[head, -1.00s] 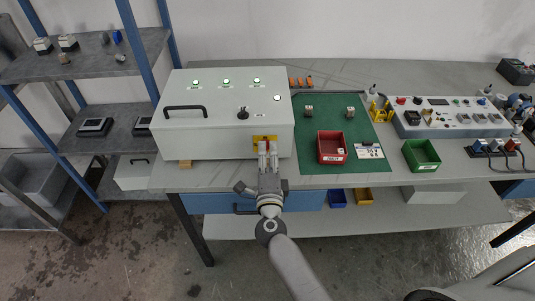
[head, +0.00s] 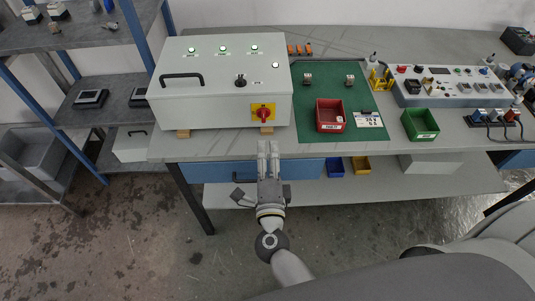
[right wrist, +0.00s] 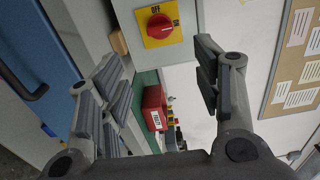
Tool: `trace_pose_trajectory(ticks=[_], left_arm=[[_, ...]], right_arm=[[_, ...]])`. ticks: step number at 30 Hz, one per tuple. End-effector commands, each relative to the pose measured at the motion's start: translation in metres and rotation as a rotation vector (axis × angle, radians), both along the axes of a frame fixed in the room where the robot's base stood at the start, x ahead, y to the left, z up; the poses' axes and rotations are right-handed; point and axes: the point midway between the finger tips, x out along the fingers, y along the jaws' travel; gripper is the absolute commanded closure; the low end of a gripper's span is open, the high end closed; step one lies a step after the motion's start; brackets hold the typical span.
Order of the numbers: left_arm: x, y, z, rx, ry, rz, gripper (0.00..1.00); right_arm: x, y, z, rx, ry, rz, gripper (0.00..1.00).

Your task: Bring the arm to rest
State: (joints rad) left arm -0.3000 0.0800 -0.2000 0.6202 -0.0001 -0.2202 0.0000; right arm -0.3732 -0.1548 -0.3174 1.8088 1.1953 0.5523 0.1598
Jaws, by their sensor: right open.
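My right gripper (head: 268,148) is open and empty in front of the bench edge, below the white control box (head: 205,112). The red rotary switch (head: 263,113) on its yellow plate is fully visible on the box front, apart from the gripper. In the right wrist view the same switch (right wrist: 159,26) shows beyond the two spread fingers (right wrist: 165,90), its knob near the OFF mark. My left gripper is not in view.
The bench holds a green mat (head: 311,128) with a red bin (head: 330,117), and a green bin (head: 420,124) to its right. A shelf rack (head: 112,110) stands at the left. The floor in front of the bench is clear.

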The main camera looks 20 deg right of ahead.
Motion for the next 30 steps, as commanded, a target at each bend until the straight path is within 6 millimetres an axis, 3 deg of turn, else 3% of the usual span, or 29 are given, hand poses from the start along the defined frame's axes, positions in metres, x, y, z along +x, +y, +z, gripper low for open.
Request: trace_pose_trajectory(ticks=[9, 11, 14, 17, 19, 23, 27, 30], left_arm=[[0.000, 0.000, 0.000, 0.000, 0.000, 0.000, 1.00], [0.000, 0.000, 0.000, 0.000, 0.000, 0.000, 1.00], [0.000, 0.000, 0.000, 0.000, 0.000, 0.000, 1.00], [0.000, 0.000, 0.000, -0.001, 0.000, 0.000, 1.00], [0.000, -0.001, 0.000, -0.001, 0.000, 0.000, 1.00], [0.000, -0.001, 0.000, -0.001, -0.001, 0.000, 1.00], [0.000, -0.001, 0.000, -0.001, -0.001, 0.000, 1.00], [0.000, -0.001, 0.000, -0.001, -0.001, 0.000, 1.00]], right_arm=[[0.000, 0.001, -0.002, -0.007, 0.004, 0.005, 0.41], [0.000, 0.004, -0.010, -0.033, 0.020, 0.021, 0.41], [-0.001, 0.016, -0.041, -0.139, 0.078, 0.091, 0.41], [-0.009, 0.034, -0.097, -0.313, 0.183, 0.218, 0.41], [-0.023, 0.044, -0.147, -0.455, 0.276, 0.329, 0.41], [-0.063, 0.051, -0.238, -0.684, 0.452, 0.540, 0.41], [-0.124, 0.040, -0.327, -0.887, 0.643, 0.761, 0.41], [-0.177, 0.022, -0.380, -1.009, 0.780, 0.922, 0.41]])
